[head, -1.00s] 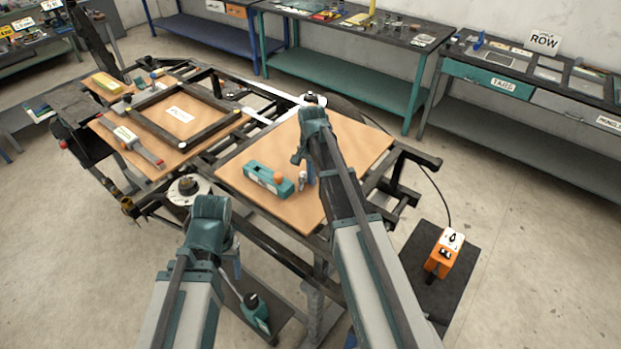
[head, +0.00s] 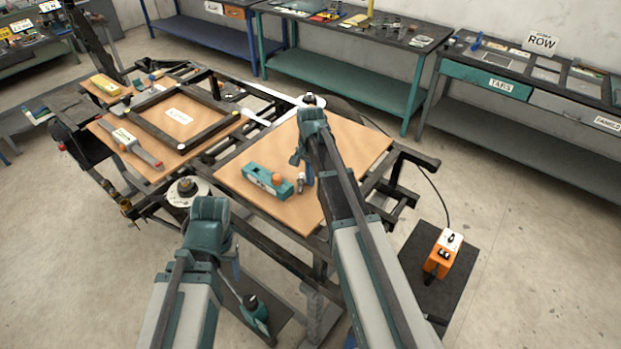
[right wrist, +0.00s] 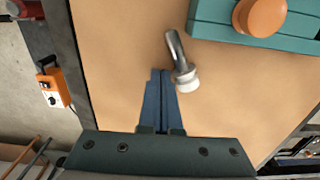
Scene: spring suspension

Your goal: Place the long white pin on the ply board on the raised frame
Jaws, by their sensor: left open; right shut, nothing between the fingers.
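A short pin (right wrist: 180,62) with a grey metal shank and a white end is on the ply board (right wrist: 115,40) in the right wrist view. It also shows small in the head view (head: 301,183), on the right-hand ply board (head: 345,135); I cannot tell if it is the long white pin. My right gripper (head: 309,180) is shut and empty, its fingertips (right wrist: 160,75) just beside the pin, apart from it in the picture. My left gripper (head: 237,266) is open, low in front of the frame, partly hidden by its own arm.
A teal block with an orange knob (head: 267,182) lies beside the pin. A dark square frame (head: 185,118) and a grey tool (head: 137,147) lie on the left board. An orange control box (head: 443,253) stands at the right. Benches line the back wall.

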